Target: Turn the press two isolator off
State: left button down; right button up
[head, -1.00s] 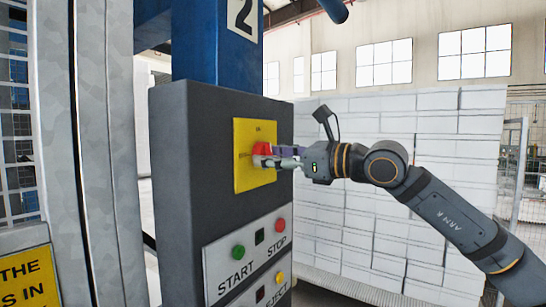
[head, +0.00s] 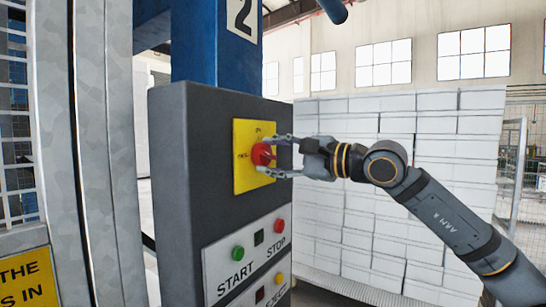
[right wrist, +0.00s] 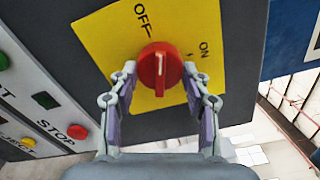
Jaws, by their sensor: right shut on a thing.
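The press two isolator is a red rotary knob (head: 262,154) on a yellow plate (head: 242,178), on the dark grey control box under the "2" sign. In the right wrist view the knob (right wrist: 160,78) has a raised grip with a white line, which points up, close to the OFF mark and away from ON. My right gripper (head: 268,156) is shut on the knob, one finger above and one below it in the head view. In the right wrist view its fingertips (right wrist: 158,72) sit on either side of the knob. My left gripper is not in view.
Below the plate, a white panel (head: 222,278) carries a green START button (head: 238,253) and a red STOP button (head: 279,226). A grey post and mesh guard stand at the left. White stacked blocks (head: 400,230) stand behind my right arm.

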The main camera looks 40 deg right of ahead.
jog(key=shift+n, duration=2)
jog(key=o, duration=1.2)
jog(key=shift+c, duration=0.2)
